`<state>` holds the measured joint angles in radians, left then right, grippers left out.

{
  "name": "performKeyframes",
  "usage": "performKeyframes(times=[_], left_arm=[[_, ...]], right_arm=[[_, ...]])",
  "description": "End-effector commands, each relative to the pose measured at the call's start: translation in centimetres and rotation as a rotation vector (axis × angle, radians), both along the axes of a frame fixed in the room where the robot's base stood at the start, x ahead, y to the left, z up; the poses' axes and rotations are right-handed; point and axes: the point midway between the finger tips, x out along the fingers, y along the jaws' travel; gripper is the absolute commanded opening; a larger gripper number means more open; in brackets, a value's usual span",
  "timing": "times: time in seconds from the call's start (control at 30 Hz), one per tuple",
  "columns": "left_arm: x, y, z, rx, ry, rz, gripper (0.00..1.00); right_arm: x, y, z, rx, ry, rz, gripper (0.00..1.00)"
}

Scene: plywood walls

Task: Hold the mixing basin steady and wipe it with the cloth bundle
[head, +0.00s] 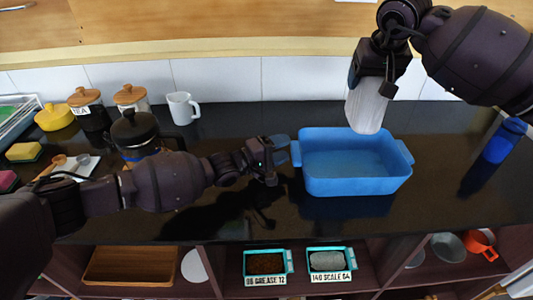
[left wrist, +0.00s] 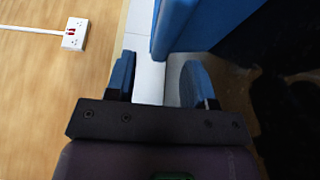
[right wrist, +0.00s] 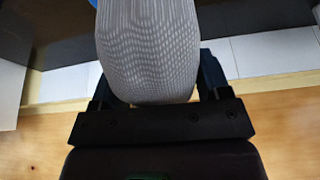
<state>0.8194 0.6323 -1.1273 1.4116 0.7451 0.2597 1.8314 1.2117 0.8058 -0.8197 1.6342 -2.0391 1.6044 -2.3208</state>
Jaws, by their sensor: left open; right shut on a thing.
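The blue mixing basin (head: 350,184) stands on the dark counter, with a tab handle on each side. My left gripper (head: 279,152) is open beside the basin's left handle. My right gripper (head: 370,82) is shut on the pale grey cloth bundle (head: 367,107), which hangs above the basin's back rim. The bundle (right wrist: 148,45) fills the space between the fingers in the right wrist view.
A white mug (head: 182,108), lidded jars (head: 88,108) and a dark pot (head: 135,128) stand at the back left. A blue cup (head: 504,140) stands at the right. Shelves with labelled trays (head: 268,264) lie below the counter.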

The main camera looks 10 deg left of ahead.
Motion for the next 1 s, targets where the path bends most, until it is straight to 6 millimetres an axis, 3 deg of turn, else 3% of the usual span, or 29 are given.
performKeyframes(times=[0.23, 0.57, 0.9, 1.0], left_arm=[[1.2, -1.7, 0.0, 0.000, -0.002, 0.000, 0.49], [1.3, -1.9, 0.0, 0.001, -0.002, 0.000, 0.49], [1.3, -1.9, 0.0, 0.001, -0.002, 0.000, 0.00], [1.3, -1.9, 0.0, 0.001, -0.001, 0.000, 0.00]], right_arm=[[0.0, 0.0, 0.0, 0.000, -0.001, 0.000, 0.51], [0.0, 0.0, 0.0, 0.000, -0.001, 0.000, 0.51], [0.0, 0.0, 0.0, 0.000, -0.001, 0.000, 0.51], [0.0, 0.0, 0.0, 0.000, -0.001, 0.000, 0.51]])
